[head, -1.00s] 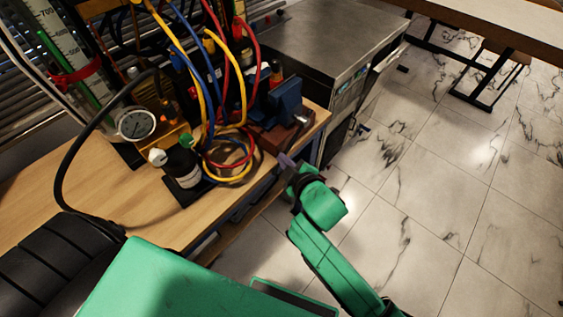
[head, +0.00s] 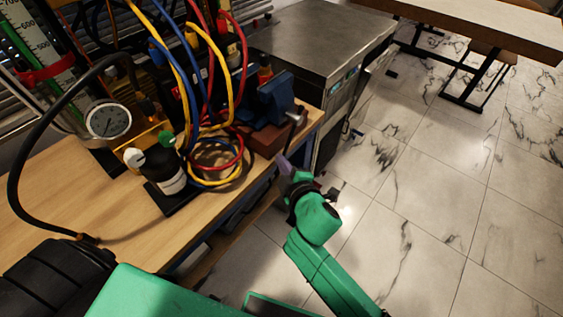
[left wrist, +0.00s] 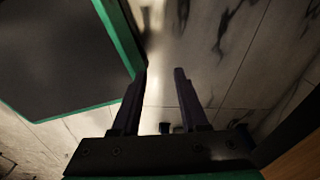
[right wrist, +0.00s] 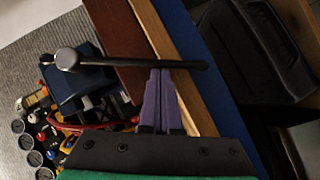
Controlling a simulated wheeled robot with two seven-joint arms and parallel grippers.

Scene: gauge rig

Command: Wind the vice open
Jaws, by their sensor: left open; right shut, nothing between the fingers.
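The blue vice (head: 277,97) stands on a reddish-brown block (head: 264,140) at the right end of the bench; it also shows in the right wrist view (right wrist: 82,88). Its dark handle bar (right wrist: 110,63) runs from a round hub across the right wrist view. My right gripper (head: 283,163) is in front of the bench edge, below the vice in the head view. Its purple fingers (right wrist: 158,72) are shut and empty, tips at the bar's line; I cannot tell whether they touch it. My left gripper (left wrist: 160,70) is open and empty over the floor.
A metal-topped cabinet (head: 320,45) stands behind.

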